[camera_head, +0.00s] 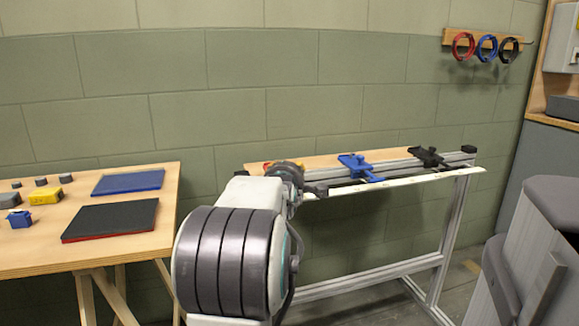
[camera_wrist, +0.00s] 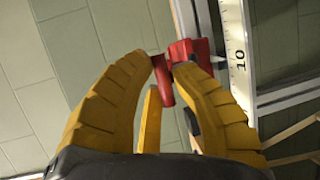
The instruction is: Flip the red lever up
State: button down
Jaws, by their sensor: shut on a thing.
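The red lever (camera_wrist: 162,81) shows in the wrist view between the tips of my gripper's yellow fingers. A wider red part (camera_wrist: 187,50) sits right beside it, next to the rail. My gripper (camera_wrist: 166,66) is shut on the red lever, with the fingertips on either side of it. In the head view my arm hides most of the gripper and the red lever.
A blue lever (camera_head: 358,167) and a black lever (camera_head: 430,157) sit farther right on the rail (camera_head: 400,166), which has a ruler strip (camera_wrist: 236,50). A wooden table (camera_head: 40,260) with blocks and two mats stands at left. Coloured rings (camera_head: 487,47) hang on the wall.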

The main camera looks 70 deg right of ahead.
dwell(0.4)
jog(key=c, duration=0.9)
grip_release()
jog(key=shift+d, duration=0.1)
jog(key=v, duration=1.2)
jog(key=shift+r, duration=0.3)
